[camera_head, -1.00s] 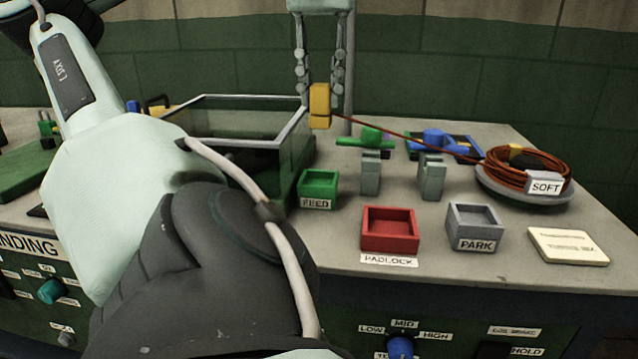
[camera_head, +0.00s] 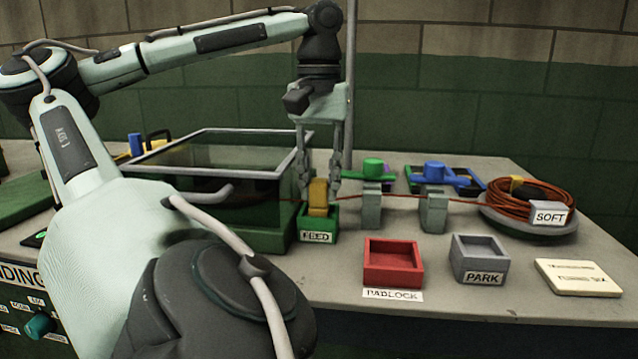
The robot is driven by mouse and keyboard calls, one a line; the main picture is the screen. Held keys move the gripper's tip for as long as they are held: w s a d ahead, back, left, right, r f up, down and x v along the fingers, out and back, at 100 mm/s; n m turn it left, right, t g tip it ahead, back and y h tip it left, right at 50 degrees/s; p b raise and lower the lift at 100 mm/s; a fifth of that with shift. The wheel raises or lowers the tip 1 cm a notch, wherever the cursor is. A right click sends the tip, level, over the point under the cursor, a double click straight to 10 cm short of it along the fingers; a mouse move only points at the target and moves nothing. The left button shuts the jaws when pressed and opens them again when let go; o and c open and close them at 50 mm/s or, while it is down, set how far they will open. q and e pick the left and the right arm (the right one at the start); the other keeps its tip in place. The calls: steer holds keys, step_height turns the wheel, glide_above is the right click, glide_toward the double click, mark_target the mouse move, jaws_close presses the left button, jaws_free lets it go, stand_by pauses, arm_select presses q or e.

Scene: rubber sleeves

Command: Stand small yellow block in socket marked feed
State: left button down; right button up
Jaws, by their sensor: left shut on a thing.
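The small yellow block (camera_head: 318,193) is upright between the fingers of my left gripper (camera_head: 320,190), which is shut on it. Its lower end is at the mouth of the green socket marked FEED (camera_head: 317,238). The socket's front wall hides the block's bottom, so I cannot tell whether it rests on the floor. My right gripper is not in view.
A glass-sided case (camera_head: 200,222) stands close left of the socket. Two grey-green posts (camera_head: 371,212) stand to its right, with a thin red cable passing them to a coil (camera_head: 522,196). A red PADLOCK tray (camera_head: 393,279) and grey PARK tray (camera_head: 478,273) are in front.

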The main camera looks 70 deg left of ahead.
mark_target(319, 180)
arm_select(q)
steer(key=c, duration=1.7)
jaws_free()
steer(key=shift+f, duration=0.15)
steer(key=o, duration=0.4)
steer(key=shift+o, duration=0.2)
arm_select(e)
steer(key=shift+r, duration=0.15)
arm_select(q)
steer(key=shift+r, duration=0.25)
step_height(319, 180, up, 12)
steer(key=p, duration=0.2)
steer(key=shift+p, duration=0.35)
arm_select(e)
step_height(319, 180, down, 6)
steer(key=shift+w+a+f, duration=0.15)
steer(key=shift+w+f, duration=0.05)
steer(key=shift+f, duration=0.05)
